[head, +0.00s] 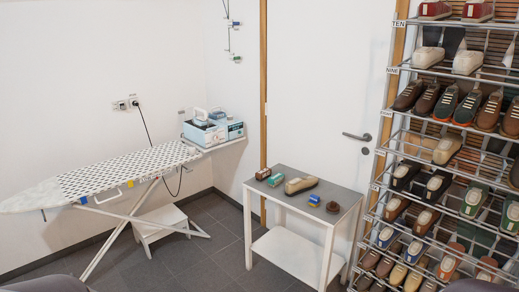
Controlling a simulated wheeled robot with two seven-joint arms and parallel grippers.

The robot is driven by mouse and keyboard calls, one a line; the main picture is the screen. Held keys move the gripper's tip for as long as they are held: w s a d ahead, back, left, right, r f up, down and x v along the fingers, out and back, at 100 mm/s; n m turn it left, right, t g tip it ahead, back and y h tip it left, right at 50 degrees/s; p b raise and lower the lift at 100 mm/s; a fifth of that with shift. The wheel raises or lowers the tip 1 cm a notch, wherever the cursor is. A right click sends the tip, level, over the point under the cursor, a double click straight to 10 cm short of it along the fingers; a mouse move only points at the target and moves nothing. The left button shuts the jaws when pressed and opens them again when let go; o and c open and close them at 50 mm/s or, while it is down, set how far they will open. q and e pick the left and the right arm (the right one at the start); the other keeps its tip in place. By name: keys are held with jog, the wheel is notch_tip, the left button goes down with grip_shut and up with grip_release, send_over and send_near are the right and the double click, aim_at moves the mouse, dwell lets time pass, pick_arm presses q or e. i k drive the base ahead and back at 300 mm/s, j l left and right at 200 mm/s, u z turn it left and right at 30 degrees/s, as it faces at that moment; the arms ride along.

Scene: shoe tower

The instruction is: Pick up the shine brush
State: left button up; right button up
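A small grey-topped white table (320,193) stands in the middle right of the head view. Near its left back edge lies a small brown brush-like block (262,174), and beside it a green block (275,180). Both are too small to tell which is the shine brush. A tan shoe (300,185) lies to their right. Farther right are a small blue and yellow thing (314,200) and a dark brown round thing (332,207). Neither of my grippers shows; only grey parts, possibly of my arms, show at the bottom edge.
A tall shoe rack (381,153) full of shoes stands close to the table's right. An ironing board (120,172) with a white step stool (160,222) below is at left. A white door (325,90) is behind. The dark tiled floor (200,265) left of the table is clear.

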aim_at(277, 179)
jog(key=i+j+u, duration=0.1)
jog(key=i+u, duration=0.15)
jog(key=i, duration=0.4)
jog(key=i+u, duration=0.25)
jog(key=i, duration=0.45)
jog(key=i+l+u, duration=0.25)
jog(key=i, duration=0.4)
jog(key=i+j+z, duration=0.1)
jog(key=i+z, duration=0.35)
jog(key=i+j+z, duration=0.15)
jog(key=z, duration=0.35)
jog(key=i+j+z, duration=0.6)
jog(key=z, duration=0.35)
jog(key=i+j+z, duration=0.25)
jog(key=z, duration=0.2)
jog(key=i+j+z, duration=0.2)
jog(key=z, duration=0.3)
jog(key=i+j+z, duration=0.1)
jog(key=j+z, duration=0.4)
